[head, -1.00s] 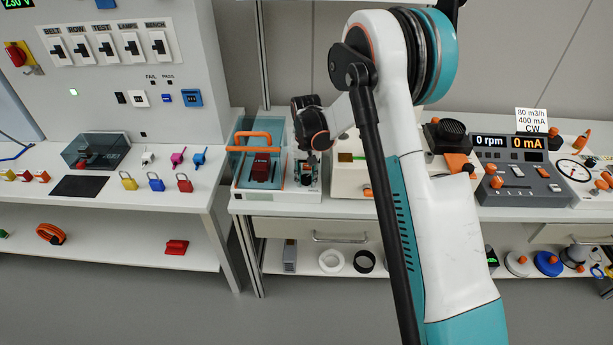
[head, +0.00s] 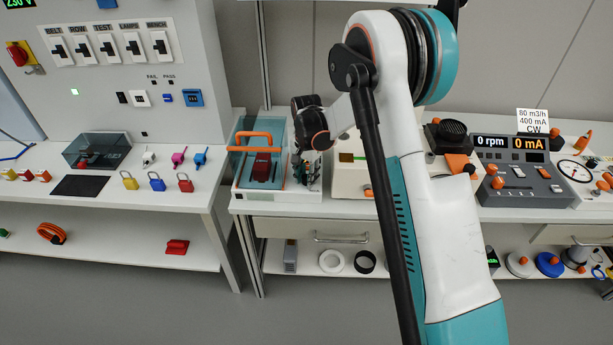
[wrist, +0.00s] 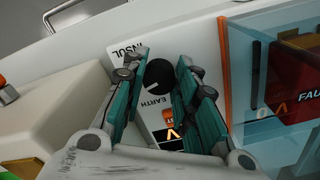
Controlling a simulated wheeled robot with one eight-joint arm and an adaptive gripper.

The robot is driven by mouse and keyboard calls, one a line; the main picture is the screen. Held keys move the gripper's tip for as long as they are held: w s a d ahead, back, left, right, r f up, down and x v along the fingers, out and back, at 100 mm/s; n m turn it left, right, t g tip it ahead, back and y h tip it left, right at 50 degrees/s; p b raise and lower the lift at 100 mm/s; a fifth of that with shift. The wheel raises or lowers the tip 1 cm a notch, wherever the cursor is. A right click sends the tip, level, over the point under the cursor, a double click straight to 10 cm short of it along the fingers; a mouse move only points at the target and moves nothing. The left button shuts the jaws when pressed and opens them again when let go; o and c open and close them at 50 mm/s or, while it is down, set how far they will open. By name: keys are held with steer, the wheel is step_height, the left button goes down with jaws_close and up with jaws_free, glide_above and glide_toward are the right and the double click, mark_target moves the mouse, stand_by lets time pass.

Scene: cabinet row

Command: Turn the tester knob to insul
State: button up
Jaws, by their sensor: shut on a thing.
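The tester is a white box (head: 238,201) with a clear teal cover and orange handle on the bench in the head view. Its round black knob (wrist: 158,74) shows in the wrist view between the INSUL label (wrist: 130,54) and the EARTH label (wrist: 158,101). A light mark on the knob faces the EARTH side. My gripper (wrist: 162,60) is shut on the knob, one teal finger on each side. In the head view my gripper (head: 303,168) stands over the tester's right part, and the knob is hidden there.
A dark red block (head: 262,168) marked FAU... sits under the cover beside the knob. A cream box (head: 349,181) stands close on the right. My arm hides part of the right bench.

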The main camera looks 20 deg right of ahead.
stand_by(0.3)
steer(key=o, duration=1)
steer(key=shift+o, duration=0.2)
steer(key=shift+r, duration=0.15)
step_height(320, 180, up, 12)
